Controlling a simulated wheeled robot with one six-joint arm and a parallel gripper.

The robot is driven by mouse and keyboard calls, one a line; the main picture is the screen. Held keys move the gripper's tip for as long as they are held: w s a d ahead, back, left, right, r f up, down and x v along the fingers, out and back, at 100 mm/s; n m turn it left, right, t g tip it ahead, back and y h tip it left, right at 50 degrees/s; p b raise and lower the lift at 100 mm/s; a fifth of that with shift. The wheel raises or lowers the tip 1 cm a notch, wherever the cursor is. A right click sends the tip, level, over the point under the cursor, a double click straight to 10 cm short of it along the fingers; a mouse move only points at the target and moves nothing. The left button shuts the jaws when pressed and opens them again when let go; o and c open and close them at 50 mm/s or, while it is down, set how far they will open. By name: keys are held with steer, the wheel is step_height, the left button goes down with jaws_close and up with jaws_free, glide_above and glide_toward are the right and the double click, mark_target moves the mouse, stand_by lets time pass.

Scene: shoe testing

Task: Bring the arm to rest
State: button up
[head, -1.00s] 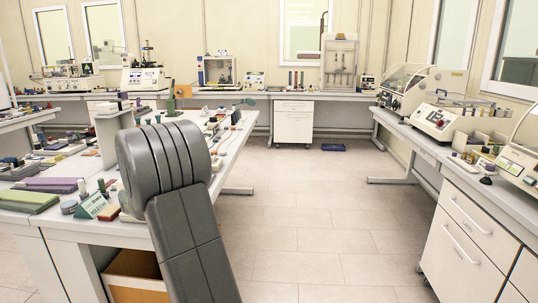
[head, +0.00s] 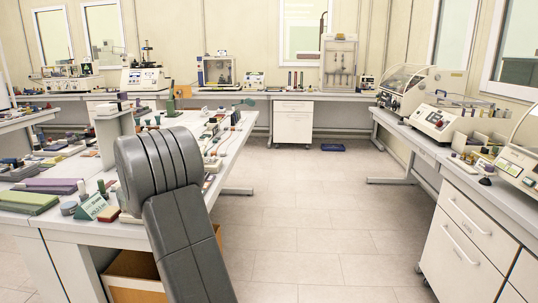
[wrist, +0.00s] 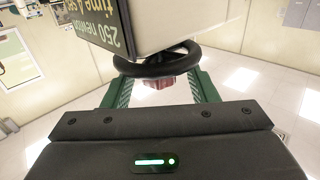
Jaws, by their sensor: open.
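In the wrist view my gripper (wrist: 163,88) shows two green fingers set apart, one on each side of a black ring (wrist: 157,66). A small red piece (wrist: 163,81) shows below the ring, between the fingers. I cannot tell whether the fingers touch the ring. A box with a dark panel (wrist: 98,22) stands just beyond it; its lettering appears upside down and includes "250 newton". In the head view my grey arm (head: 167,175) rises at the lower middle, in front of the workbench. My gripper is hidden there.
The workbench (head: 66,229) at left carries several small items, including a lilac block (head: 50,186) and a green block (head: 28,203). A side bench (head: 459,168) with machines lines the right. The tiled floor (head: 310,225) between them is clear, apart from a blue tray (head: 333,147) farther back.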

steer(key=b+v, duration=0.2)
steer(key=v, duration=1.1)
steer(key=p+x, duration=0.3)
steer(key=x, duration=1.1)
steer(key=shift+w+r, duration=0.2)
steer(key=p, duration=0.3)
steer(key=shift+d+r+n+g+y, duration=0.1)
steer(key=shift+n+g+y, duration=0.2)
steer(key=shift+p, duration=0.4)
steer(key=n+g+y+p, duration=0.2)
steer(key=g+p, duration=0.1)
steer(key=p, duration=0.4)
steer(key=shift+s+n+y+p, duration=0.1)
steer(key=shift+n+y+p, duration=0.2)
steer(key=shift+y, duration=0.1)
steer(key=s+d+b, duration=0.2)
steer(key=s+d, duration=0.2)
steer(key=d, duration=0.3)
steer(key=s+d+h+b, duration=0.1)
steer(key=s+d, duration=0.3)
steer(key=d, duration=0.3)
steer(key=shift+s+f+t+b, duration=0.25)
steer(key=shift+t+b, duration=0.05)
steer(key=shift+b, duration=0.05)
steer(key=shift+m, duration=0.4)
